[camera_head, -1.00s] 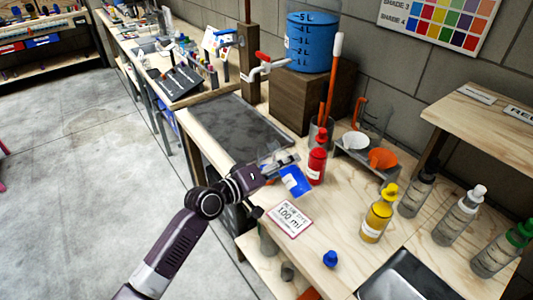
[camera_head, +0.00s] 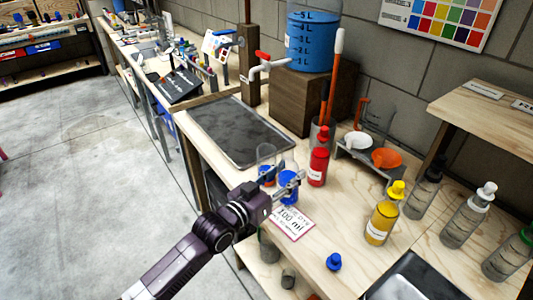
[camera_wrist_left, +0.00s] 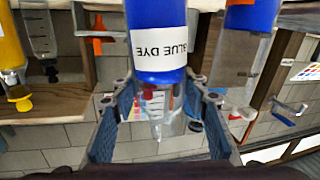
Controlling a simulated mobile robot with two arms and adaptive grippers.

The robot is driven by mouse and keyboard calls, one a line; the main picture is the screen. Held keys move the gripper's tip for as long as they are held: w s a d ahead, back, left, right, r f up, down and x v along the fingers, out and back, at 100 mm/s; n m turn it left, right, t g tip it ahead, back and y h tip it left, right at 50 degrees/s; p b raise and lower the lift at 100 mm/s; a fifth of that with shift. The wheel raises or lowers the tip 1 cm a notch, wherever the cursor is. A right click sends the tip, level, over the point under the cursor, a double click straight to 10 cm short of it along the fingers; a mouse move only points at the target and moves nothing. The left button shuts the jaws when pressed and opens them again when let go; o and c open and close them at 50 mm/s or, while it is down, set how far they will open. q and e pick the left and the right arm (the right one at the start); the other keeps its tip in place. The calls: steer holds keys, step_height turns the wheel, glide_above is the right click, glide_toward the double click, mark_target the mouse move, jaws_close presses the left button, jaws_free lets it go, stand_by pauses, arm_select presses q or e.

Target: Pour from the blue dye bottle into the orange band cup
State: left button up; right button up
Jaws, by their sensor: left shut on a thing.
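My left gripper (camera_head: 291,189) is shut on the blue dye bottle (camera_head: 287,177), which is roughly upright over the near left part of the bench. In the left wrist view the bottle (camera_wrist_left: 157,38) appears upside down, with its "BLUE DYE" label and clear, uncapped neck between the fingers (camera_wrist_left: 160,92). A clear cup (camera_head: 266,153) with blue liquid in its bottom stands just left of the bottle. It also shows at the right of the left wrist view (camera_wrist_left: 238,62). I cannot tell whether the bottle touches the bench. My right gripper is out of view.
A "100 ml" card (camera_head: 293,222) and a blue cap (camera_head: 334,262) lie on the bench. A red bottle (camera_head: 318,162) stands close to the right, a yellow bottle (camera_head: 382,218) farther right. A dark tray (camera_head: 240,132) lies behind. Funnels (camera_head: 386,158) sit on a rack.

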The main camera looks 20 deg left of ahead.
mark_target(288, 157)
arm_select(q)
steer(key=shift+d+r+m, duration=0.1)
steer(key=shift+r+m, duration=0.4)
steer(key=shift+r, duration=0.35)
step_height(288, 157, up, 5)
steer(key=p, duration=0.5)
steer(key=shift+s, duration=0.1)
steer(key=shift+f, duration=0.15)
